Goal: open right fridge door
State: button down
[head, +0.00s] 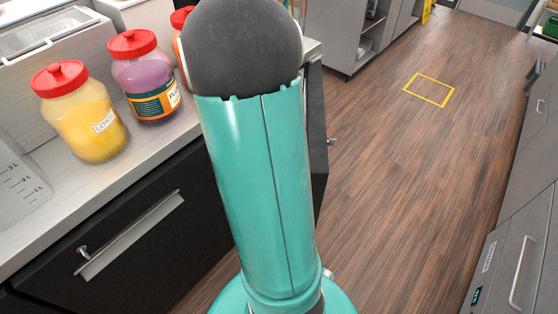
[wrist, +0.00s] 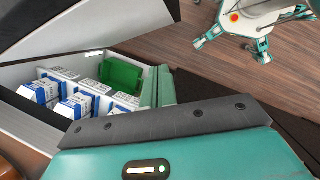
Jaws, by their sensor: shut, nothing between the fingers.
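The dark right fridge door (head: 317,130) shows in the head view as a panel jutting out past the counter, just right of my arm, with a small metal fitting at its edge. It stands open; my arm hides much of it. In the wrist view the fridge interior (wrist: 60,72) is exposed, with white-and-blue cartons (wrist: 75,107) and a green box (wrist: 122,74). My gripper (wrist: 160,86) has its teal fingers together and empty, at the right side of the opening. A dark surface lies right of the fingers; I cannot tell whether they touch the door.
The shut left fridge door (head: 150,240) has a long metal handle. Red-lidded jars, one yellow (head: 80,112) and one purple (head: 145,78), stand on the counter (head: 28,240). The wood floor (head: 400,160) to the right is clear. Grey cabinets (head: 520,230) line the right side.

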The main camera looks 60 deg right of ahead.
jog(key=s+d+f, duration=0.4)
jog(key=s+f, duration=0.1)
jog(key=f, duration=0.2)
jog(key=s+d+f+n+g, duration=0.1)
jog(key=s+d+f, duration=0.3)
jog(key=f, duration=0.3)
jog(key=shift+s+f+y, duration=0.3)
jog(key=shift+s, duration=0.55)
jog(key=shift+s, duration=0.1)
